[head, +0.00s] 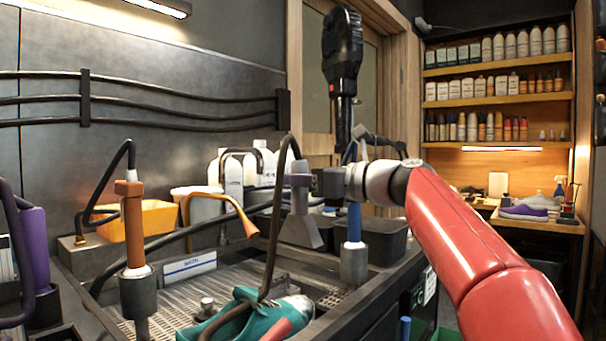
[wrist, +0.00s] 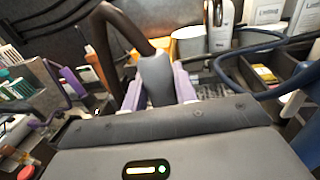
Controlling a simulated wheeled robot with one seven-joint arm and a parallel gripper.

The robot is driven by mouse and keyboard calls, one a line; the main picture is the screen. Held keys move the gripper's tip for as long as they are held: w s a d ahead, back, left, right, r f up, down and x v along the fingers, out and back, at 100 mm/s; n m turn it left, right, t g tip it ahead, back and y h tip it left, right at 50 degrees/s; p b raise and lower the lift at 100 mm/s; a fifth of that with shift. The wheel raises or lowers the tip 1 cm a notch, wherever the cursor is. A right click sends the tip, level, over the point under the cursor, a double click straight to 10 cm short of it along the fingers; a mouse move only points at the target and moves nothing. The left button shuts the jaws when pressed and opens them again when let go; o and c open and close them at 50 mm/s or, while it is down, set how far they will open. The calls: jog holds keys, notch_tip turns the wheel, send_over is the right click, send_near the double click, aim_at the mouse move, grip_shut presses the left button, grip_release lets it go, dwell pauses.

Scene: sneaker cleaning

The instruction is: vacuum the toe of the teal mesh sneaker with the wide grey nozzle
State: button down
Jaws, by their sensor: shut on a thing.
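The teal mesh sneaker (head: 247,321) lies low in the head view on the grated wash tray (head: 180,296), its lower part cut off by the frame edge. A dark hose crosses in front of it. My gripper (head: 299,181), with pale purple fingers, is shut on the wide grey nozzle (head: 302,232). The nozzle is upright, flared mouth down, above and apart from the sneaker. In the wrist view, the grey nozzle (wrist: 155,77) sits between my fingers (wrist: 158,92), with its dark hose rising from it. The sneaker cannot be made out there.
An orange-handled tool (head: 134,225) and a blue-handled tool (head: 354,222) stand in grey holders on either side. A curved orange tube (head: 228,207) is behind the tray. A dark bin (head: 380,240) stands right, a yellow bin (head: 158,219) left. White bottles line the back.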

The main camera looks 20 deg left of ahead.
aim_at(291, 219)
notch_tip(291, 219, down, 6)
jog(key=shift+s+f+b, duration=0.1)
jog(key=shift+f+b, duration=0.1)
jog(key=shift+b, duration=0.7)
jog(key=shift+f+b, duration=0.8)
jog(key=shift+b, duration=0.1)
jog(key=shift+a+r, duration=0.1)
jog(key=shift+a, duration=0.05)
jog(key=shift+w+a+p, duration=0.4)
jog(key=shift+a+p, duration=0.25)
jog(key=shift+p, duration=0.15)
